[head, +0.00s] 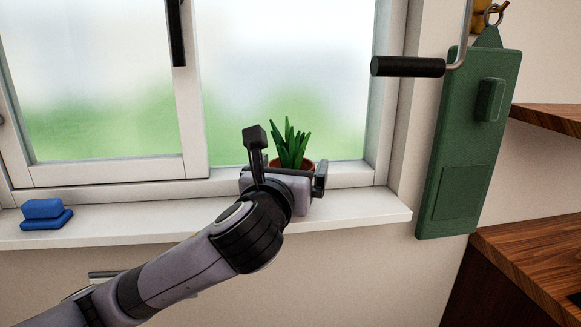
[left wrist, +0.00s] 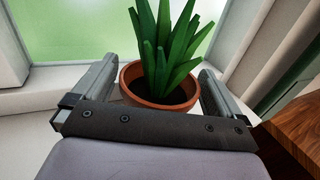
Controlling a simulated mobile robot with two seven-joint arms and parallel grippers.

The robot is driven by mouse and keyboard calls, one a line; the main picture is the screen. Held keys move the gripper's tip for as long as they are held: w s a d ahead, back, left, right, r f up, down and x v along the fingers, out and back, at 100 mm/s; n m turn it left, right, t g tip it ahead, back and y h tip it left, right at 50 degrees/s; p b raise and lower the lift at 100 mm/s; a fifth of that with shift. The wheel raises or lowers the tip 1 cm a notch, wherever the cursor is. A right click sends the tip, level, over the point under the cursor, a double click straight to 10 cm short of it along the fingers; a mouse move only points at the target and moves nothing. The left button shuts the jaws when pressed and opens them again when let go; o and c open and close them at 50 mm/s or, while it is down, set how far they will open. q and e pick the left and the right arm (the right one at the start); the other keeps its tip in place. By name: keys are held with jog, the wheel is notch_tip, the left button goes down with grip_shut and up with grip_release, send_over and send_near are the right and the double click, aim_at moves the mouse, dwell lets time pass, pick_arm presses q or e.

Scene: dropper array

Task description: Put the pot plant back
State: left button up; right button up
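The pot plant (head: 292,145) has green spiky leaves in a terracotta pot and stands upright on the white window sill (head: 355,207), near its right end. It also shows in the left wrist view (left wrist: 163,85). My left gripper (head: 290,172) is at the pot, its body hiding most of the pot in the head view. In the left wrist view its fingers are spread on either side of the pot, with small gaps visible between them and the rim. My right gripper is not in view.
A blue object (head: 45,214) lies on the sill at the far left. A green hanging panel (head: 468,145) is on the wall to the right, near wooden shelves (head: 535,255). A black handle (head: 408,67) juts out above the sill. The sill between the blue object and my arm is clear.

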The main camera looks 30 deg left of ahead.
pick_arm(q)
jog(key=shift+r, duration=0.1)
jog(key=shift+s+d, duration=0.1)
jog(key=shift+s, duration=0.1)
jog(key=p+v, duration=1.1)
jog(key=d+f+n+g+h, duration=0.3)
jog(key=f+n, duration=0.4)
jog(key=f, duration=0.3)
jog(key=d+f+n+g+h, duration=0.25)
jog(key=f+n, duration=0.35)
jog(key=f, duration=0.4)
jog(key=s+a+f+n, duration=0.1)
jog(key=s+f+n, duration=0.4)
jog(key=f+n, duration=0.2)
jog(key=s+a+f+n+g+h, duration=0.1)
jog(key=s+a+f+n, duration=0.1)
jog(key=s+f+n, duration=0.4)
jog(key=f+n, duration=0.1)
jog(key=n, duration=0.3)
jog(key=shift+a+f+n, duration=0.25)
jog(key=shift+n, duration=0.15)
